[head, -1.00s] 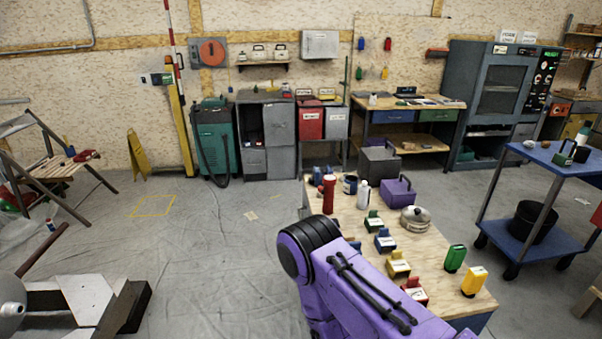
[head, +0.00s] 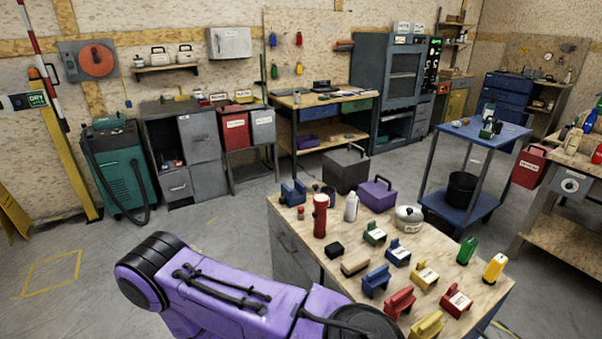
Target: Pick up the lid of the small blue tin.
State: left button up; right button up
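I cannot clearly make out a small blue tin or its lid. Other blue things on this table are a blue holder at the back left (head: 293,193), a blue holder with a white label (head: 398,252) and a plain blue one (head: 376,281). My purple arm crosses the bottom of the head view, in front of the table. Neither gripper is in view.
The table also holds a white bottle (head: 351,207), a lidded pot (head: 409,218), a purple box (head: 378,194), green and yellow canisters and several coloured holders. A blue cart (head: 463,137) stands behind right. The floor on the left is mostly clear.

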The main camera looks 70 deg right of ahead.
aim_at(315, 189)
jog(key=z, duration=0.4)
jog(key=i, duration=0.9)
jog(key=z, duration=0.75)
